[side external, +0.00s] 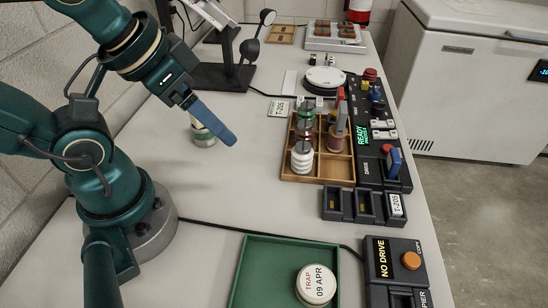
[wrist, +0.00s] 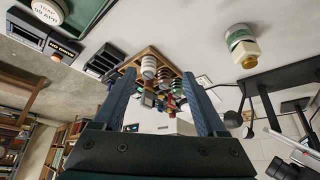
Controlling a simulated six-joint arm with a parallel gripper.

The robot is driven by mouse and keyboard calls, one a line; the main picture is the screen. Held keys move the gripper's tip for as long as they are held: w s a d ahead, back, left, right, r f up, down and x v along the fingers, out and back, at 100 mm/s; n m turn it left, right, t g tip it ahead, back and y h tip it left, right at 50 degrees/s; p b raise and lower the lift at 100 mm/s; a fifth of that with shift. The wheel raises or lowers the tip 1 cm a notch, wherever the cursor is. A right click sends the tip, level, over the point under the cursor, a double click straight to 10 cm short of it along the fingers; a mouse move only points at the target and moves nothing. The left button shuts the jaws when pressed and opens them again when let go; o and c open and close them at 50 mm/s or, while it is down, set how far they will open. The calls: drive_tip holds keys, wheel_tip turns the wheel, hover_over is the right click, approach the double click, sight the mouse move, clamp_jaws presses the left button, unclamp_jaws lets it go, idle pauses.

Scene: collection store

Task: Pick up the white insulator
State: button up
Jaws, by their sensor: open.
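The white insulator (side external: 301,157), a ribbed upright stack, stands in the near left part of a wooden compartment tray (side external: 316,182). In the wrist view the insulator (wrist: 149,66) appears ahead, between the finger tips and nearer the left one. My gripper (side external: 229,138) is open and empty, in the air to the left of the tray and apart from the insulator. In the side view one blue finger shows; the other is hidden behind it. Both fingers of my gripper (wrist: 160,76) show in the wrist view.
Beside the insulator, the tray holds other parts, including a green one (side external: 305,138) and a tall grey-and-brown one (side external: 337,132). A white-and-green canister (side external: 203,137) stands behind my gripper. A black control panel (side external: 400,178) borders the tray's right. Bare tabletop lies left of the tray.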

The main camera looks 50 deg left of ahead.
drive_tip(key=w+a+r+m+g+y, duration=0.1)
drive_tip(key=w+a+m+g+y, duration=0.1)
drive_tip(key=a+m+y, duration=0.4)
drive_tip(key=m+t+y, duration=0.3)
drive_tip(key=m+y, duration=0.2)
drive_tip(key=m, duration=1.2)
hover_over(304, 149)
drive_tip(key=f, duration=0.7)
drive_tip(key=shift+s+f, duration=0.35)
drive_tip(key=shift+f, duration=0.05)
drive_tip(key=d+f, duration=0.1)
drive_tip(key=s+f+m+t, duration=0.1)
drive_tip(key=d+f+m, duration=0.1)
drive_tip(key=f, duration=0.1)
drive_tip(key=shift+s+d, duration=0.15)
drive_tip(key=shift+d, duration=0.15)
drive_tip(key=shift+x, duration=2.4)
